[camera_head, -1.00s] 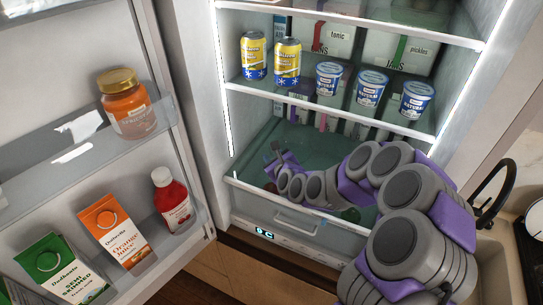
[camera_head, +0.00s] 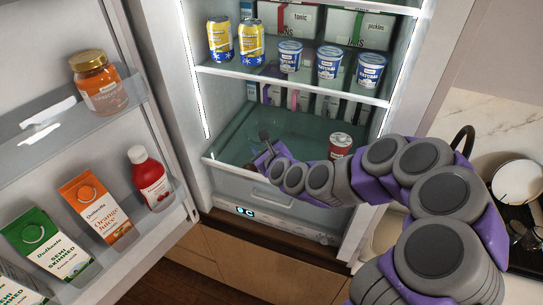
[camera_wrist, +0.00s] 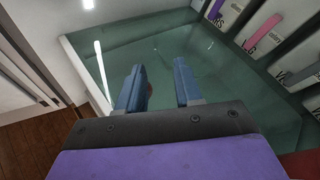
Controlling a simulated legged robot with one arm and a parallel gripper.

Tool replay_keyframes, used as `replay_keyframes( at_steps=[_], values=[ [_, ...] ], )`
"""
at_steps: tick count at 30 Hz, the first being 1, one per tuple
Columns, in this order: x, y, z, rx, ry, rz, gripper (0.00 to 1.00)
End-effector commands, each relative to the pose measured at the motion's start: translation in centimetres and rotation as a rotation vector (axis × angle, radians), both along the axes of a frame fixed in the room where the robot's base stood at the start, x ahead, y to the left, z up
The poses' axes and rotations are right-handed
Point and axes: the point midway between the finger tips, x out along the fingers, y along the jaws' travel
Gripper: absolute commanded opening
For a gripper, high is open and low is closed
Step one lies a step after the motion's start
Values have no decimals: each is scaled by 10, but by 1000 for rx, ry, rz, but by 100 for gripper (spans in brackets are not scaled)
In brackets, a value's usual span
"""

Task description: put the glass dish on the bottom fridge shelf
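I cannot make out a glass dish in either view. The bottom fridge shelf (camera_head: 232,150) is a greenish glass surface above a drawer, and it also shows in the wrist view (camera_wrist: 225,75). My gripper (camera_head: 267,142) is inside the fridge over this shelf, reaching in from the right. In the wrist view its two blue fingers (camera_wrist: 159,85) are apart, with nothing clearly held between them. A red jar or tub (camera_head: 340,146) stands on the right of the bottom shelf, behind my arm.
The open fridge door at left holds an amber jar (camera_head: 97,85), a red bottle (camera_head: 150,178) and cartons (camera_head: 97,212). The shelf above holds cans (camera_head: 251,42) and yogurt pots (camera_head: 327,63). Boxes (camera_wrist: 285,45) stand at the back. A white round dish (camera_head: 518,181) is on the right counter.

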Motion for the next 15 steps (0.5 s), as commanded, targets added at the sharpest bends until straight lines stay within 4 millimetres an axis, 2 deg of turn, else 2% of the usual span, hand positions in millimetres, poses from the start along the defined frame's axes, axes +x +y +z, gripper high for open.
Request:
replay_keyframes(
  at_steps=[10,13,15],
  values=[
    [-7,0,5,-41,-5,41,35],
    [-25,3,14,-166,-18,152,35],
    [-46,4,22,-306,-39,272,35]
  ],
)
